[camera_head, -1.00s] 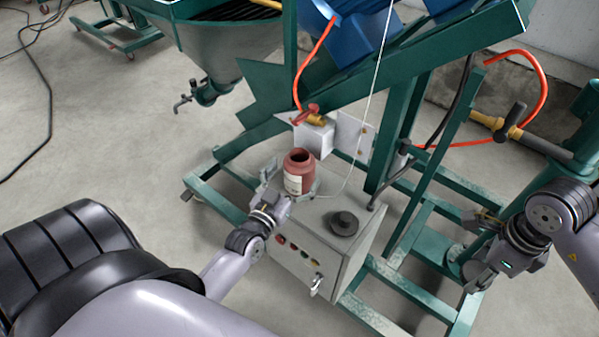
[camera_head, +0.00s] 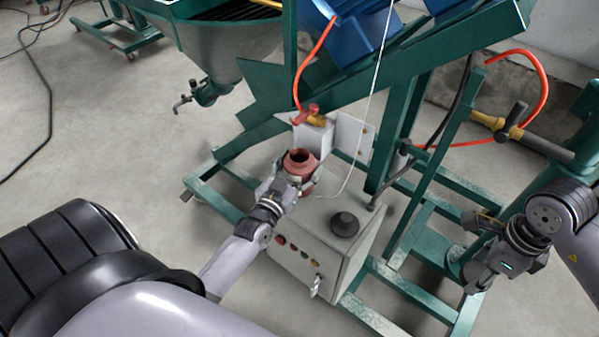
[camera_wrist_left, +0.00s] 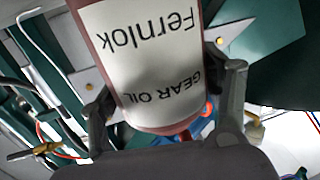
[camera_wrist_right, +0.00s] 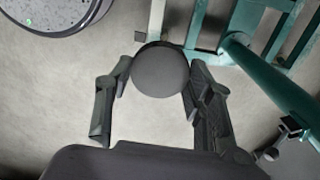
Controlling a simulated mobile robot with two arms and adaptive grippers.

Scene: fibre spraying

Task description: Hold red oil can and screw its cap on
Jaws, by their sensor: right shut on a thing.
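The red oil can (camera_head: 299,160) stands upright on the grey control box, its mouth open at the top. In the left wrist view, its white "Fernlok GEAR OIL" label (camera_wrist_left: 145,50) shows upside down. My left gripper (camera_head: 292,182) is around the can from the front, one finger on each side. Its fingers (camera_wrist_left: 168,112) look spread, with a gap at the right one; contact is unclear. My right gripper (camera_head: 481,247) is far to the right, away from the can. It is shut on a dark round cap (camera_wrist_right: 160,70), seen between its fingertips in the right wrist view.
The control box (camera_head: 310,225) also bears a black round knob-like piece (camera_head: 344,224) right of the can. A red-handled valve (camera_head: 308,114) and white box stand behind. Green frame beams (camera_head: 405,225) lie between the box and my right gripper. Open floor is at the left.

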